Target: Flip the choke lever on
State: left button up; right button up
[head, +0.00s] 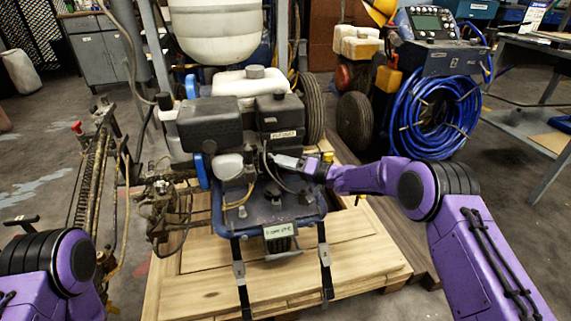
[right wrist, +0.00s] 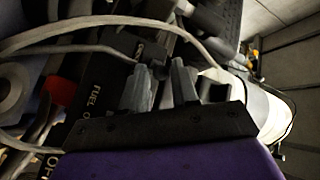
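The line striper's engine (head: 240,125) stands at the centre of the head view, with a black air-filter box and a black cover on top. My right gripper (head: 288,162) reaches in from the right to the engine's front, just below the cover. In the right wrist view its two grey fingers (right wrist: 162,80) are apart with a narrow gap, and I see nothing clearly held between them. A dark part with a small light mark (right wrist: 137,48) lies just beyond the fingertips. I cannot tell the choke lever apart for certain. My left arm shows at lower left; its gripper is out of view.
A black panel lettered "FUEL" (right wrist: 92,88) and a red part (right wrist: 60,90) lie left of the fingers. A pale cable (right wrist: 110,20) arches close by. The striper is strapped to a wooden pallet (head: 205,290). A blue hose coil (head: 435,115) stands behind my right arm.

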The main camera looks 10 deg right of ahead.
jog(key=p+v, duration=0.3)
jog(key=v, duration=0.7)
jog(key=shift+s+d, duration=0.2)
